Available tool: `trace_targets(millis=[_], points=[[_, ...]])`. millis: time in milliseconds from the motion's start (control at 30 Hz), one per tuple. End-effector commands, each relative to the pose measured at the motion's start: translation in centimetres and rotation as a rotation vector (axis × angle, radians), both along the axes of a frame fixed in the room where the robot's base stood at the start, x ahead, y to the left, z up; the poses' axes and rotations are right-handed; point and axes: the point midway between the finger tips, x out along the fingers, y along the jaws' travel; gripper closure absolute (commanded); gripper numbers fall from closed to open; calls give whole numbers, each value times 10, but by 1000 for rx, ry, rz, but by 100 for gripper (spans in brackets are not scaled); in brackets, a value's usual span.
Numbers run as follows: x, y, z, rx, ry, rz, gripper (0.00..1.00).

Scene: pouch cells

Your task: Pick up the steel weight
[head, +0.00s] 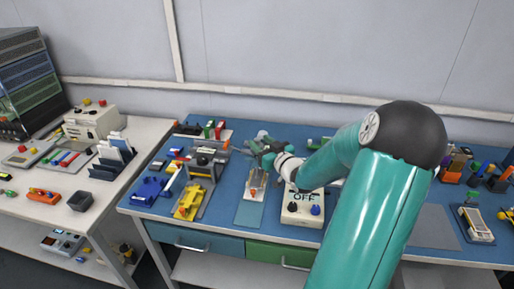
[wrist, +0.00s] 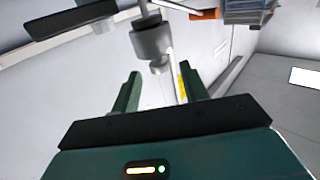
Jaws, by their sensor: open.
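In the wrist view, a grey metal cylinder with a narrower knob, which looks like the steel weight (wrist: 151,40), is beyond the fingertips. Its knob points toward the gap between the fingers. My gripper (wrist: 159,72) is open, with its two green fingers apart and no object clearly held between them. In the head view my gripper (head: 263,150) is over the back middle of the blue bench, behind the light plate with an orange part. I cannot make out the weight clearly there, as the gripper and arm cover that spot.
A white box marked OFF (head: 302,208) stands just right of the gripper, partly behind my arm. A yellow part (head: 189,203) and a grey fixture (head: 207,160) stand to the left. A blue part (head: 147,190) lies farther left. A grey mat (head: 433,227) at the right is bare.

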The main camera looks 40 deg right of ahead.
Motion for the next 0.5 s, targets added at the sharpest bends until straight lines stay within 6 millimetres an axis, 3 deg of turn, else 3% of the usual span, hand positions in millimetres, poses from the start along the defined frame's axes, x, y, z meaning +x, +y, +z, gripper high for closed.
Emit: trace_targets(millis=[200,433,500], points=[[28,-3,0,1,-1,1,56],[30,-4,0,-1,-1,0,56],[30,-4,0,-1,0,0,65]])
